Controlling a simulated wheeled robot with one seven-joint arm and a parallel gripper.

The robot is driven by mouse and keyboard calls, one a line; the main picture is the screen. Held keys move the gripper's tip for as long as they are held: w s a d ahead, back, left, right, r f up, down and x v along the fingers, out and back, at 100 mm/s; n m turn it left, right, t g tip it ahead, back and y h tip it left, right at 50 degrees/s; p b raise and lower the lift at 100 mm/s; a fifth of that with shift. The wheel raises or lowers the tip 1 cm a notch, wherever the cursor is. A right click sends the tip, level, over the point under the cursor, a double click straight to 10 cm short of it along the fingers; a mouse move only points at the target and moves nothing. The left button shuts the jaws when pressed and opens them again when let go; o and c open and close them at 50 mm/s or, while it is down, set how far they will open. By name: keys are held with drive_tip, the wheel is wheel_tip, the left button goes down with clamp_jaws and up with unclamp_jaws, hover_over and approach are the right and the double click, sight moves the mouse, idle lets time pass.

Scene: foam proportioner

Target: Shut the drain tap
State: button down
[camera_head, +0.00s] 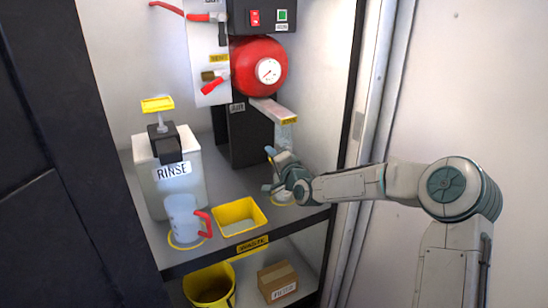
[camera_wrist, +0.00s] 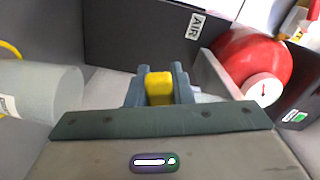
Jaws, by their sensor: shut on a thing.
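My gripper (camera_head: 272,158) is at the right side of the shelf, below the grey arm with a small yellow label (camera_head: 289,121). In the wrist view my gripper (camera_wrist: 160,88) is shut on a yellow piece (camera_wrist: 159,87), which looks like a tap handle. The rest of that piece is hidden behind the fingers and wrist. In the head view the gripper hides it, so its turn position cannot be told. A red vessel (camera_head: 258,66) with a white round gauge (camera_head: 268,70) is above; it also shows in the wrist view (camera_wrist: 245,55).
A white RINSE container (camera_head: 190,190) with a yellow-topped pump, a clear jug (camera_head: 183,216) with a red handle and a yellow tray (camera_head: 240,216) stand left of my gripper. A yellow bucket (camera_head: 209,290) and cardboard box (camera_head: 277,281) are below. The cabinet's right frame is close to my arm.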

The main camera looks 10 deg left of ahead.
drive_tip(key=shift+s+r+m, duration=0.1)
drive_tip(key=shift+r+m, duration=0.25)
drive_tip(key=shift+m, duration=0.6)
drive_tip(key=shift+r+m, duration=0.35)
drive_tip(key=shift+m, duration=0.6)
drive_tip(key=shift+a, duration=0.1)
drive_tip(key=c, duration=1.3)
unclamp_jaws()
drive_tip(key=p+v, duration=0.2)
drive_tip(key=v, duration=1.2)
